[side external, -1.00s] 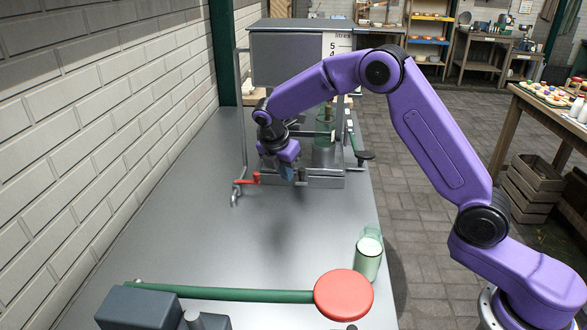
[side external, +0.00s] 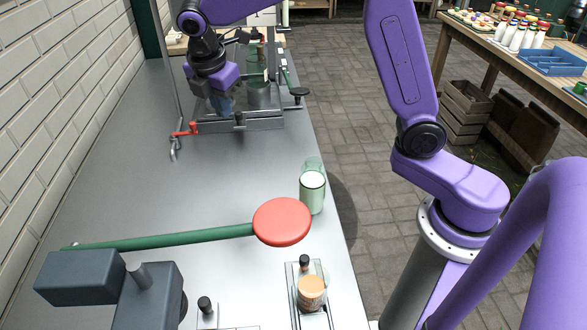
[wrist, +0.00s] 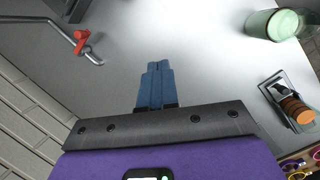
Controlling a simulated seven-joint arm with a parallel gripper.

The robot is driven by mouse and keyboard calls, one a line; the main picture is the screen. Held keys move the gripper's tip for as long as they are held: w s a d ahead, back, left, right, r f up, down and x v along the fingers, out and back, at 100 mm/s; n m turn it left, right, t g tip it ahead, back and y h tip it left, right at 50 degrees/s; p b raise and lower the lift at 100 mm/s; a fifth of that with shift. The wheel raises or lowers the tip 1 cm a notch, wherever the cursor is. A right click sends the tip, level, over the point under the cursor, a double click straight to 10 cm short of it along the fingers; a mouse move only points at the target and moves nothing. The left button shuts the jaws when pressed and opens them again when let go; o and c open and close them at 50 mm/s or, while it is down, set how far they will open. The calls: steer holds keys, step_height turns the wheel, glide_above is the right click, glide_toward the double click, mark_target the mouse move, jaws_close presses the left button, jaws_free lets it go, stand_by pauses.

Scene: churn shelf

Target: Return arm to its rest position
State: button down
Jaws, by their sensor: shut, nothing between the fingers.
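My gripper (side external: 222,104) is purple and grey with blue fingers. It is raised above the metal worktop (side external: 215,175), in front of the churn frame at the back. In the wrist view its blue fingertips (wrist: 158,66) are together with nothing between them. A red-handled tap (side external: 186,129) stands just left of and below it in the side view. My arm's elbow is outside the side view.
A glass of white liquid (side external: 312,192) stands near the worktop's right edge. A red disc (side external: 282,222) on a green lever lies across the front. A jar with an orange-brown top (side external: 312,292) sits in a holder. A brick wall (side external: 45,95) borders the left.

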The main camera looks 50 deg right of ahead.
steer(key=s+d+f+m+y, duration=0.1)
steer(key=s+d+m, duration=0.1)
steer(key=s, duration=0.9)
steer(key=s+d+f+m+g+y, duration=0.1)
steer(key=s+d+m, duration=0.1)
steer(key=s, duration=0.8)
steer(key=s+d+f+m+y, duration=0.1)
steer(key=s+d+m, duration=0.2)
steer(key=s, duration=0.8)
steer(key=shift+s+d+f, duration=0.2)
steer(key=shift+s+f, duration=0.15)
steer(key=shift+f, duration=0.05)
steer(key=shift+w, duration=0.1)
